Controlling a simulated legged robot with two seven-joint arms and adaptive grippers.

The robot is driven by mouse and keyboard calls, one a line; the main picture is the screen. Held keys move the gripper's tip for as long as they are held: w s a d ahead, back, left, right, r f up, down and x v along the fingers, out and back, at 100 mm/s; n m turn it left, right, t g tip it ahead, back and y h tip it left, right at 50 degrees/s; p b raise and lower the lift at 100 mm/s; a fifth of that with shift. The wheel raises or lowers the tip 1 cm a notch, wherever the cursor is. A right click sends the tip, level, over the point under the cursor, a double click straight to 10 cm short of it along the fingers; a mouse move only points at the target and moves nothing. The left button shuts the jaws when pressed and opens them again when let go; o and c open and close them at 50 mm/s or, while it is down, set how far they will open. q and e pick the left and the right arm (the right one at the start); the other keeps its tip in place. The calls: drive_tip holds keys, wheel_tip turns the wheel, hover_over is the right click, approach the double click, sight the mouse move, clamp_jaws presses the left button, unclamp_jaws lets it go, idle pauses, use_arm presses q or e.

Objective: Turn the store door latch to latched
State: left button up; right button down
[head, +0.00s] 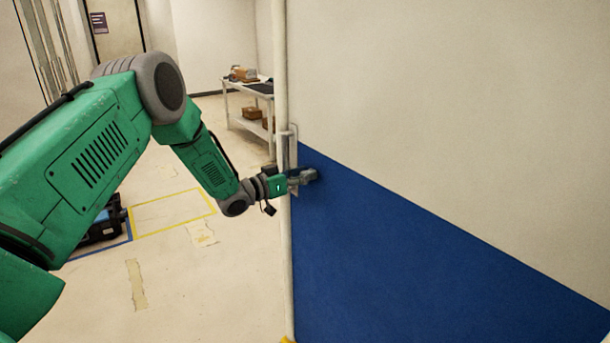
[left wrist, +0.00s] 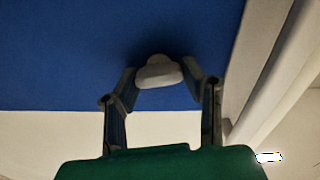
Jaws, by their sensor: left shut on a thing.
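The store door latch (left wrist: 158,72) is a small pale grey knob on the blue lower part of the door panel (head: 400,260). In the left wrist view it sits between the two fingers of my left gripper (left wrist: 160,80). In the head view my left gripper (head: 303,180) reaches the blue panel close to its left edge and is shut on the latch, which is mostly hidden there by the fingers. Whether the latch stands at latched cannot be told. My right gripper is in neither view.
A white pole or door edge (head: 283,90) runs upright just left of the gripper. A white table (head: 245,92) with boxes stands behind it. A dark case (head: 100,230) lies on the floor at left, partly behind my arm. Yellow tape (head: 175,210) marks open floor.

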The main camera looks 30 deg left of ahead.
use_arm(q)
drive_tip(key=n, duration=0.2)
drive_tip(key=f+n, duration=0.1)
drive_tip(key=n, duration=0.1)
drive_tip(key=shift+n, duration=0.4)
drive_tip(key=n, duration=0.3)
drive_tip(key=shift+s+a+n+b, duration=0.1)
drive_tip(key=shift+a+n+b, duration=0.1)
drive_tip(key=shift+n+b, duration=0.15)
drive_tip(key=n, duration=0.4)
drive_tip(key=shift+f+n, duration=0.1)
drive_tip(key=shift+n, duration=1.65)
drive_tip(key=o, duration=1.2)
drive_tip(key=shift+c, duration=0.2)
drive_tip(key=shift+w, duration=0.2)
drive_tip(key=shift+a, duration=0.1)
